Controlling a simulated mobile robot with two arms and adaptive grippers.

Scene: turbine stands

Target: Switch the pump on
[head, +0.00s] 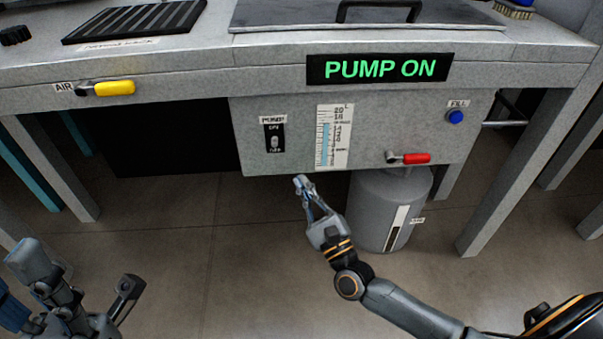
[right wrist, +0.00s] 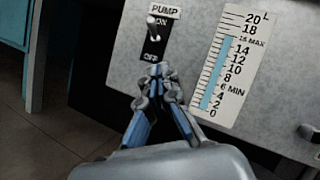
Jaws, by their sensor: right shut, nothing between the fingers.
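The pump switch (head: 274,139) is a black plate with a light toggle on the grey front panel, under a PUMP label. In the right wrist view the toggle (right wrist: 152,24) is tilted up towards ON. The display (head: 379,68) reads PUMP ON in green. My right gripper (head: 301,181) is shut and empty, its tips in front of the panel and below the switch. In the right wrist view its fingertips (right wrist: 158,72) appear just under the OFF label, apart from the toggle. My left gripper (head: 75,285) is low at the left, away from the panel; its jaw state is unclear.
A blue FILL button (head: 455,117), a red-handled valve (head: 415,158) and a yellow AIR lever (head: 114,88) are on the stand. A grey tank (head: 380,212) stands below. Floor in front is clear.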

